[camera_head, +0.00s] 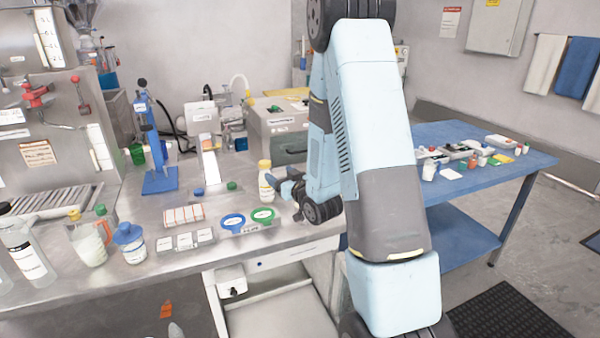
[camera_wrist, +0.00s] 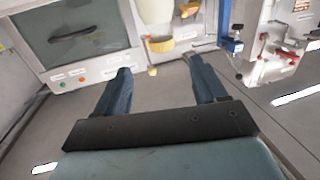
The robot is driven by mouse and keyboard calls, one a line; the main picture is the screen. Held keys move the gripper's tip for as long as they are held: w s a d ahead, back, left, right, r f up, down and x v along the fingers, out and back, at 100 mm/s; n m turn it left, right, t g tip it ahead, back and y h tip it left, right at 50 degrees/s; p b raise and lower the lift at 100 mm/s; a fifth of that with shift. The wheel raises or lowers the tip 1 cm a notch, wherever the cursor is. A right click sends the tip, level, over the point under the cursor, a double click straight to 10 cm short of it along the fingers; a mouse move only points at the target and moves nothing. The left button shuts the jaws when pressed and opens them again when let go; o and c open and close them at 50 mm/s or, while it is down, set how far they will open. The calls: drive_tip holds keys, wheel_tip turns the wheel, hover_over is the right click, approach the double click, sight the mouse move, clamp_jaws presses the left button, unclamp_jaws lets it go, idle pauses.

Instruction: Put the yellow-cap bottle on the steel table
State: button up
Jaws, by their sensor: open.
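The yellow-cap bottle (camera_head: 265,186) has a pale body and a yellow cap. In the head view it appears upright on the steel table (camera_head: 150,265), behind the green ring. My gripper (camera_head: 280,183) is just to the right of it, partly hidden by my arm. Any contact with the bottle cannot be told.
A green ring (camera_head: 263,214) and a blue ring (camera_head: 232,222) lie in front of the bottle. A steel box (camera_head: 280,130) and a blue stand (camera_head: 158,150) stand behind. The blue table (camera_head: 440,132) at right carries several small items.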

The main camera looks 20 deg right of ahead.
drive_tip(key=s+d+r+m+g+h, duration=0.15)
drive_tip(key=s+r+g+h, duration=0.35)
drive_tip(key=s+r, duration=0.7)
drive_tip(key=s+a+r+g, duration=0.1)
drive_tip(key=s+r+g, duration=0.1)
drive_tip(key=s, duration=0.5)
drive_tip(key=s+a+r+g+y, duration=0.1)
drive_tip(key=s+r+g, duration=0.1)
drive_tip(key=s, duration=0.6)
drive_tip(key=s+a+r+m+g, duration=0.1)
drive_tip(key=s+a+r+g, duration=0.1)
drive_tip(key=s, duration=0.5)
drive_tip(key=shift+s+r+g, duration=0.3)
drive_tip(key=shift+r, duration=0.6)
